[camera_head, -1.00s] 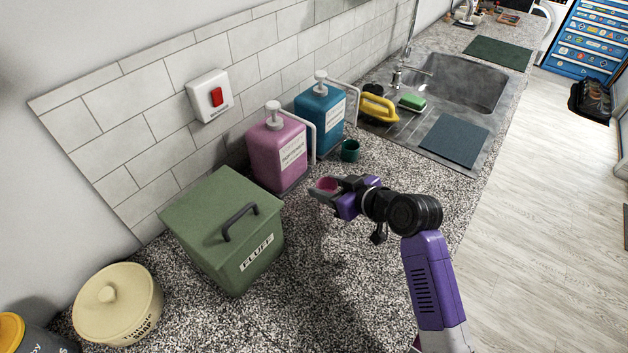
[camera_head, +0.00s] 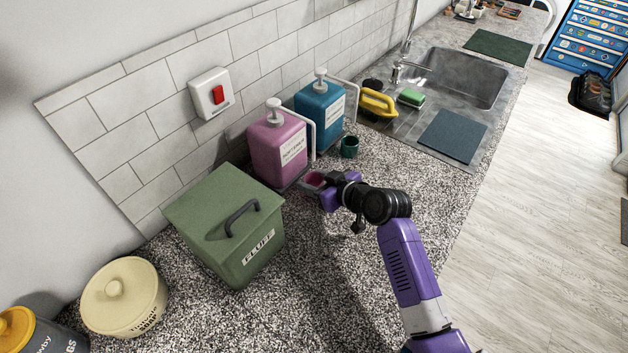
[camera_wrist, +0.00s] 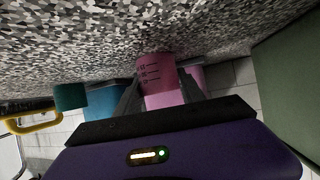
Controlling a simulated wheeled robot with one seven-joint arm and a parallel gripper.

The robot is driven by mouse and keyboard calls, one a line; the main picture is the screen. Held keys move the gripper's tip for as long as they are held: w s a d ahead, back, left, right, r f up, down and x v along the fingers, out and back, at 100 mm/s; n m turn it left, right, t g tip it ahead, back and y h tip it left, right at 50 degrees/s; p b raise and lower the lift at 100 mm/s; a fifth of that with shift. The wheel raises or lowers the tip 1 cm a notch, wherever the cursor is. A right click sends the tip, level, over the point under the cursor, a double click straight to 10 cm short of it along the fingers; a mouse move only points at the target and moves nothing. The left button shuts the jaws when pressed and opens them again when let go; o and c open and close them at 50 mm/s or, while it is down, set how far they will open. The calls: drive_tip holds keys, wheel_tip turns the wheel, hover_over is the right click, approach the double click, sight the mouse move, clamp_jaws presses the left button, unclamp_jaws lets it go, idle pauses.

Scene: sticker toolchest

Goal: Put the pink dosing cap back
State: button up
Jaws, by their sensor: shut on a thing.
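The pink dosing cap (camera_head: 314,179) is a small open cup. My gripper (camera_head: 313,185) is shut on it and holds it just in front of the pink softener dispenser (camera_head: 272,152). In the wrist view the cap (camera_wrist: 154,72) shows dark measuring marks and sits between both fingers. The pink dispenser (camera_wrist: 165,99) shows behind it, partly hidden. The dispenser has a white pump and a long spout. I cannot tell whether the cap touches the counter or the dispenser's base.
A teal dispenser (camera_head: 318,107) stands to the right, with a dark green cap (camera_head: 349,147) in front. A green lidded FLUFF box (camera_head: 228,226) stands close on the left. The front counter is clear.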

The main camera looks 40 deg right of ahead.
drive_tip(key=o, duration=1.3)
